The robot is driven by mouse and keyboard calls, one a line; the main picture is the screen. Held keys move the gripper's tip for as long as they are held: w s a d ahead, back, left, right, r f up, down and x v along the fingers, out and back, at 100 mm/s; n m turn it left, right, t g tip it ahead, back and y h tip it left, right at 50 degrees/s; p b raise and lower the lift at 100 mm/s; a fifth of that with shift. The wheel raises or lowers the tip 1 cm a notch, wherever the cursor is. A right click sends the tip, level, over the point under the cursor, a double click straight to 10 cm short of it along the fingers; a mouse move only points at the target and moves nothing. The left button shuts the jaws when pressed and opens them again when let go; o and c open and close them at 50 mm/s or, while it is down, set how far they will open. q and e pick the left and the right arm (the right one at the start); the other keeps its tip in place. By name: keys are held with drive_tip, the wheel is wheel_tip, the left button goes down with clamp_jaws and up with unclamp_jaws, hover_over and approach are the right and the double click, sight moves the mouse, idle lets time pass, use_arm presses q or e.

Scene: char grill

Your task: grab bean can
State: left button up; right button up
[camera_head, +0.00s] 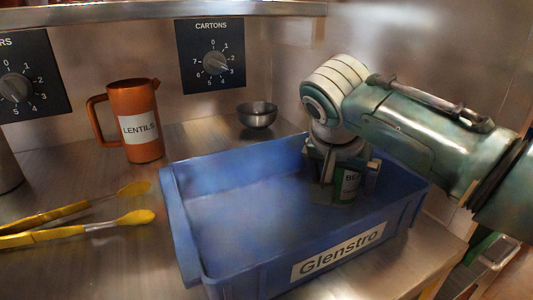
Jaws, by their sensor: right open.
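My right gripper (341,181) reaches down into the crate from the right, over the can. Its jaws are open, with a finger on either side of the can. The gripper hides the can's top and part of its side. I cannot tell whether the fingers touch it. My left gripper is not in view.
The blue crate (185,232), labelled "Glenstro", has raised walls around the can; its left part is empty. An orange lentils jug (143,146) and a metal bowl (257,114) stand behind. Yellow-handled tongs (84,229) lie left. Metal walls close off the back and right.

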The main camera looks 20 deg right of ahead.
clamp_jaws()
idle(0.7)
